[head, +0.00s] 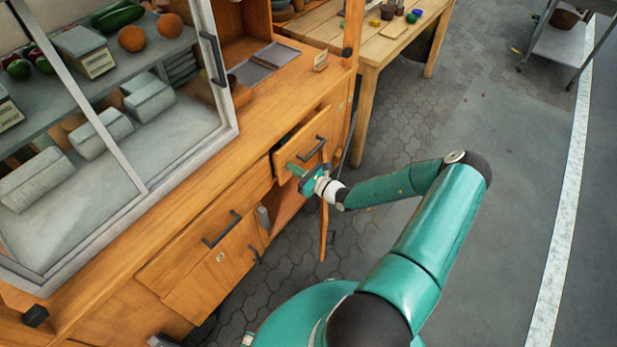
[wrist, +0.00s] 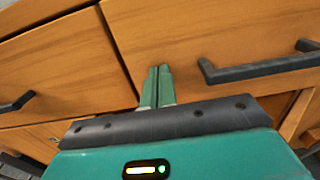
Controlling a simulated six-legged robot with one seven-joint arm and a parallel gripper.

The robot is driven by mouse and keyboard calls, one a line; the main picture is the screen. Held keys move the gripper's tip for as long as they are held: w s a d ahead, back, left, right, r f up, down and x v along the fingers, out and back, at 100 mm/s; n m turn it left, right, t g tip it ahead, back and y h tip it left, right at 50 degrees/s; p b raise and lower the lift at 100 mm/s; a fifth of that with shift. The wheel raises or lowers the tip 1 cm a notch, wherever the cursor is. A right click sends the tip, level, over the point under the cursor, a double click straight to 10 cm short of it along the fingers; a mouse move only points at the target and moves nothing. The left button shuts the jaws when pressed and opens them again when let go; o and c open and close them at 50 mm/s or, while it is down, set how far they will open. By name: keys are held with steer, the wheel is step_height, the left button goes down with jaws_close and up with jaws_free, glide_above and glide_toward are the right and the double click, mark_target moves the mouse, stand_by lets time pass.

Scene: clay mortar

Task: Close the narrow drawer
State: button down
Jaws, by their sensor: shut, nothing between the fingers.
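The narrow drawer (head: 297,158) is a wooden drawer with a dark bar handle (head: 313,149). It stands partly pulled out of the cabinet, with a dark gap showing behind its front. Its front (wrist: 215,35) and handle (wrist: 262,69) also fill the right of the wrist view. My gripper (head: 292,168) is shut and empty, with its green fingers pointing at the left part of the drawer front. In the wrist view the fingertips (wrist: 158,69) lie over the drawer front near its left edge, left of the handle. I cannot tell whether they touch it.
A wider drawer (head: 205,235) with its own handle is to the left. Below the narrow drawer, a cabinet door (head: 324,228) stands open, seen edge-on. A glass display case (head: 140,190) sits on the counter. A wooden table (head: 372,60) stands behind. Paved floor is free at right.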

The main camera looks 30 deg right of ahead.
steer(key=x, duration=0.3)
steer(key=shift+r, duration=0.1)
steer(key=shift+w, duration=0.1)
stand_by(0.3)
